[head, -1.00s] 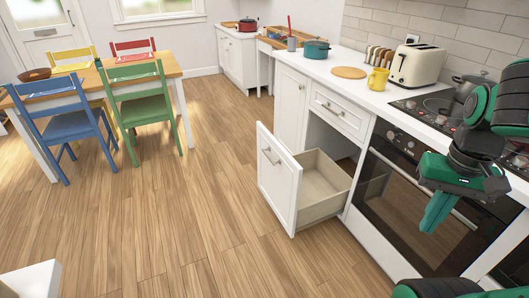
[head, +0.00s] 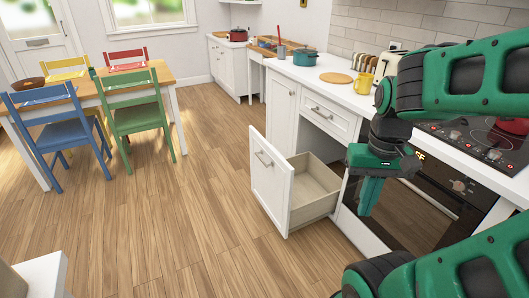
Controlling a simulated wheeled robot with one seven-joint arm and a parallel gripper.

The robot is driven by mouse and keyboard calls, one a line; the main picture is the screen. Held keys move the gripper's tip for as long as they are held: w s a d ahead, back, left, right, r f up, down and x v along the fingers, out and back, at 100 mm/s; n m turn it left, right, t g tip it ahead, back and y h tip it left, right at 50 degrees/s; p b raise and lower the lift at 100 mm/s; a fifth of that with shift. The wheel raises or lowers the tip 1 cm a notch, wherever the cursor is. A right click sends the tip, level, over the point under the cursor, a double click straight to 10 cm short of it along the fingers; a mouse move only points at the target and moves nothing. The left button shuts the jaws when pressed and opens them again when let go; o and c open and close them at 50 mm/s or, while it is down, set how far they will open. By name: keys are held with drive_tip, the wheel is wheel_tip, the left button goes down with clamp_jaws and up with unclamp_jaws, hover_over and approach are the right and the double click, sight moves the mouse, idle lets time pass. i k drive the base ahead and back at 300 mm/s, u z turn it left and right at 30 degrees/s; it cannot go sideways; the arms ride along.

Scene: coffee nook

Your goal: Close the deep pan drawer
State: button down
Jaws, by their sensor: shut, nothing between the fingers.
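The deep pan drawer (head: 270,182) is pulled well out of the lower cabinet. It has a white front with a bar handle (head: 263,158) facing left, and its pale wooden box (head: 316,191) looks empty as far as I see inside. My gripper (head: 367,207) is shut and empty, its green fingers pointing down. It is to the right of the drawer, in front of the oven (head: 415,200), apart from the drawer front and handle.
A shallow shut drawer (head: 328,116) is above the open one. The counter holds a teal pot (head: 305,57), a round board (head: 336,78) and a yellow mug (head: 363,84). A table with chairs, including a green chair (head: 135,115), stands at left. The wooden floor (head: 180,220) between is clear.

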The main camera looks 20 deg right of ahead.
sight(299, 191)
drive_tip(key=i, duration=1)
